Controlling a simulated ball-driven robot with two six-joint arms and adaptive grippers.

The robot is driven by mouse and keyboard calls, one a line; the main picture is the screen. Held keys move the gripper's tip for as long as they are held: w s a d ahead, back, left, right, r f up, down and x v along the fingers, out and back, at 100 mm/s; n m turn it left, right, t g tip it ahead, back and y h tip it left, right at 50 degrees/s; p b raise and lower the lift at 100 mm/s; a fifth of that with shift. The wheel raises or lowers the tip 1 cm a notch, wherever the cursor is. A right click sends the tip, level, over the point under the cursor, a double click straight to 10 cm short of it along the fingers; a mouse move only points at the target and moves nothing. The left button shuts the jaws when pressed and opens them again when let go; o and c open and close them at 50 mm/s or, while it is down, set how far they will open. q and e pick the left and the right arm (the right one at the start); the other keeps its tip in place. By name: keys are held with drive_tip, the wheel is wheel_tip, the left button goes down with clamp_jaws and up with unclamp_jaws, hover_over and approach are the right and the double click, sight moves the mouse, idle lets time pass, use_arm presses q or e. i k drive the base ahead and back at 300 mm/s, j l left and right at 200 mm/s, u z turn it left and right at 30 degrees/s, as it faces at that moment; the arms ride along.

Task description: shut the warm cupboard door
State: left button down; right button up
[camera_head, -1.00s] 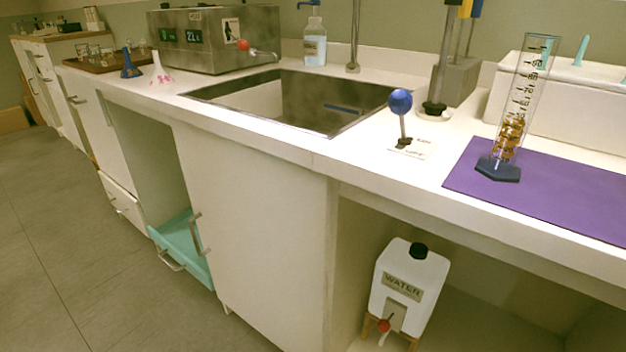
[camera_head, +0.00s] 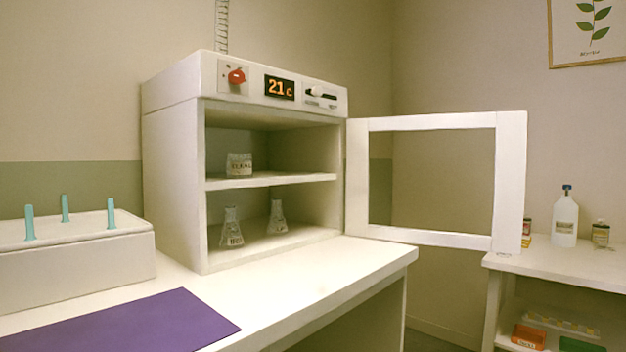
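The warm cupboard (camera_head: 172,170) is a white box on the counter, with a red knob (camera_head: 237,76) and a display reading 21 c (camera_head: 280,88) on its top panel. Its door (camera_head: 510,180), a white frame around a see-through pane, stands wide open, hinged at the cupboard's right edge and swung out to the right. Inside, a labelled glass beaker (camera_head: 239,164) sits on the shelf, and two small flasks, one at left (camera_head: 231,228) and one at right (camera_head: 277,217), stand on the floor. Neither of my grippers is in view.
A white box with teal pegs (camera_head: 75,255) stands left of the cupboard, and a purple mat (camera_head: 130,325) lies in front. At right, a lower shelf unit (camera_head: 570,262) holds a white bottle (camera_head: 565,218) and small jars, behind the door's free edge.

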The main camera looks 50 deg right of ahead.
sight(511, 127)
drive_tip(key=z, duration=1.05)
